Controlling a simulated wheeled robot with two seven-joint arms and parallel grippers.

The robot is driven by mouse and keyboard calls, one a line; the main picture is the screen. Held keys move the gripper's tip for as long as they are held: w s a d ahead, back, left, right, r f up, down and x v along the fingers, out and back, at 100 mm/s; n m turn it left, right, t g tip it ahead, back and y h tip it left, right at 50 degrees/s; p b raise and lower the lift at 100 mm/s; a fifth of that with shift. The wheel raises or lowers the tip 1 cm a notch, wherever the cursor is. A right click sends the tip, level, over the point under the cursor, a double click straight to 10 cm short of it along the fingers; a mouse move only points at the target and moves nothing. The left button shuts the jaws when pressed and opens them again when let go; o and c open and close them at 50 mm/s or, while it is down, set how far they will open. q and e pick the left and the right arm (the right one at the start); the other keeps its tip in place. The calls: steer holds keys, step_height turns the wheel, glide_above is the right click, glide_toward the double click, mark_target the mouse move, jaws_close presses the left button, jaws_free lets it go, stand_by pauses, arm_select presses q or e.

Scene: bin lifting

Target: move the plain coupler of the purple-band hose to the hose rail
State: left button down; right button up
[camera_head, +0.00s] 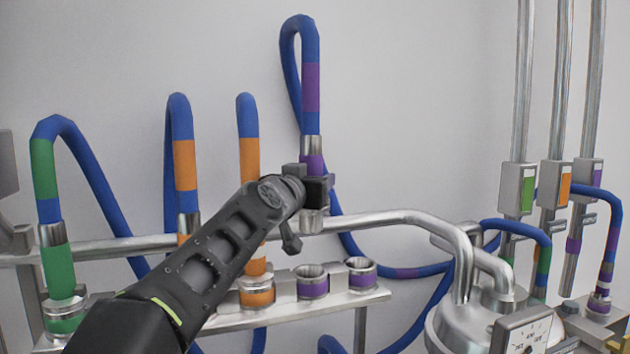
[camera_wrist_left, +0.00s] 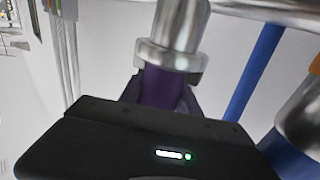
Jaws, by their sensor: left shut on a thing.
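The purple-band hose (camera_head: 311,88) is blue and arches above my left gripper (camera_head: 316,190). Its coupler (camera_head: 313,163), metal with a purple sleeve, is upright in the jaws, its metal end showing below them. My left gripper is shut on this coupler; the left wrist view shows the purple sleeve (camera_wrist_left: 163,87) between the jaws and the metal end (camera_wrist_left: 180,28) beyond. The hose rail (camera_head: 340,304) runs below, with two purple-ringed sockets, one left (camera_head: 312,282) and one right (camera_head: 360,274), both open-topped. The held coupler is above them, apart. My right gripper is not in view.
Green-band (camera_head: 43,170) and orange-band (camera_head: 184,165) hoses stand at the left, partly behind my arm. A horizontal metal pipe (camera_head: 385,218) crosses behind the coupler. At the right are a metal vessel with a gauge (camera_head: 522,335) and another purple-banded coupler (camera_head: 602,285).

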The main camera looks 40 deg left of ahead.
mark_target(314, 220)
arm_select(q)
steer(key=shift+d+f, duration=0.1)
steer(key=shift+f, duration=2.5)
steer(key=shift+s+r, duration=0.3)
steer(key=shift+s, duration=0.1)
steer(key=shift+f, duration=0.1)
steer(key=shift+f+b, duration=1.4)
steer(key=shift+f, duration=0.05)
steer(key=shift+f, duration=0.1)
